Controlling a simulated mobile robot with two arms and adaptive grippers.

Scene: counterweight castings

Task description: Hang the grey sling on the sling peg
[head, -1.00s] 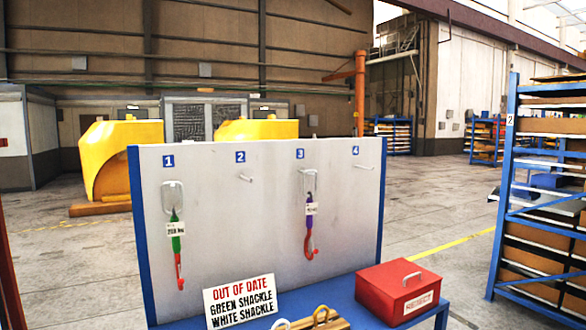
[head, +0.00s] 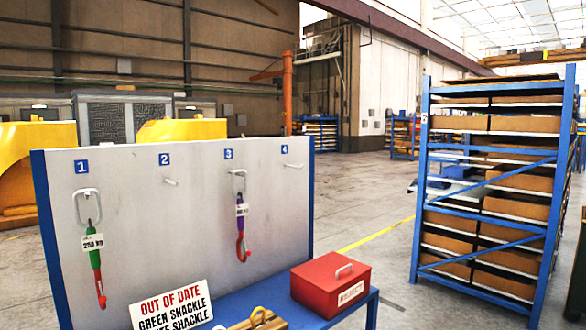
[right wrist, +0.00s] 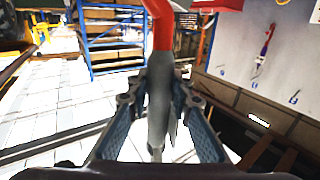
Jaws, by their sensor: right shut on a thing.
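My right gripper (right wrist: 159,96) shows only in the right wrist view, shut on the grey sling (right wrist: 157,112). A red part (right wrist: 160,25) joins the sling at the top of that picture. In the head view a grey board (head: 200,215) carries numbered pegs. A green sling (head: 95,258) with a red hook hangs at 1, and a purple sling (head: 240,225) with a red hook hangs at 3. Peg 2 (head: 172,182) and peg 4 (head: 294,165) are bare. My left gripper is not in view.
A sign (head: 170,306) reading OUT OF DATE, a red box (head: 330,286) and yellow-handled items (head: 260,318) are on the blue bench (head: 345,312) before the board. A blue shelf rack (head: 490,195) stands at right. Floor between board and rack is clear.

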